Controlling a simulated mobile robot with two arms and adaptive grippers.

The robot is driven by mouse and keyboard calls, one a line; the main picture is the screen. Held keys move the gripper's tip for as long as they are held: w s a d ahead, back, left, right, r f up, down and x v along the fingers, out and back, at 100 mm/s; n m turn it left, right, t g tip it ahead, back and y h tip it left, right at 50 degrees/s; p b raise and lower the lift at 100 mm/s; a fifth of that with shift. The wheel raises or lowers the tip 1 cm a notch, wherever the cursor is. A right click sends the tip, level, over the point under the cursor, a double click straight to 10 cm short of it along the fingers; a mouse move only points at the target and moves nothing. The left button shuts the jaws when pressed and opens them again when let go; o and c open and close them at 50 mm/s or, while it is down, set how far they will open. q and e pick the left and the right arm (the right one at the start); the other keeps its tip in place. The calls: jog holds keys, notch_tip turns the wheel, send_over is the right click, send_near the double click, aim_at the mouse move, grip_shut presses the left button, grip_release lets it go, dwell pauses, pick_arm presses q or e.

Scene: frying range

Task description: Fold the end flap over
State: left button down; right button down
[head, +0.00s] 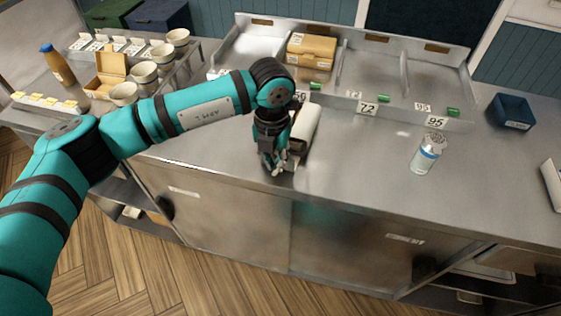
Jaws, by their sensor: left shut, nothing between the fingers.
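A pale, rounded, elongated item (304,127) lies on the steel counter near its front edge, partly behind my left gripper. It looks like a wrapped roll or parcel; its end flap cannot be told apart clearly. My left gripper (276,170) reaches down at the near left end of this item, close to the counter surface. It is shut with nothing between its fingers. Whether it touches the item cannot be told. My right gripper is out of view.
A divided steel tray with tan boxes (311,51) is behind. A navy bin (510,112) sits at far right. Cups (144,72), a bottle (58,66) and an open carton (106,72) stand left. The counter's middle front is clear.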

pick_arm(q)
jog(key=shift+w+d+r+b, duration=0.15)
jog(key=shift+w+d+b, duration=0.05)
jog(key=shift+w, duration=0.25)
jog(key=shift+w+d+r+b, duration=0.15)
jog(key=shift+w+d+b, duration=0.05)
jog(key=shift+w, duration=0.2)
jog(key=shift+w+r, duration=0.1)
jog(key=shift+w+d+r+b, duration=0.35)
jog(key=shift+w+r, duration=0.15)
jog(key=shift+w, duration=0.3)
jog(key=shift+w+d+r+b, duration=0.2)
jog(key=shift+w+d+r, duration=0.25)
jog(key=shift+w, duration=0.35)
jog(key=shift+a, duration=0.15)
jog(key=shift+w+d+r+b, duration=0.15)
jog(key=shift+w+d+b, duration=0.15)
jog(key=shift+w, duration=0.35)
jog(key=shift+w+d+r+b, duration=0.2)
jog(key=shift+w+d, duration=0.1)
jog(key=shift+w, duration=0.35)
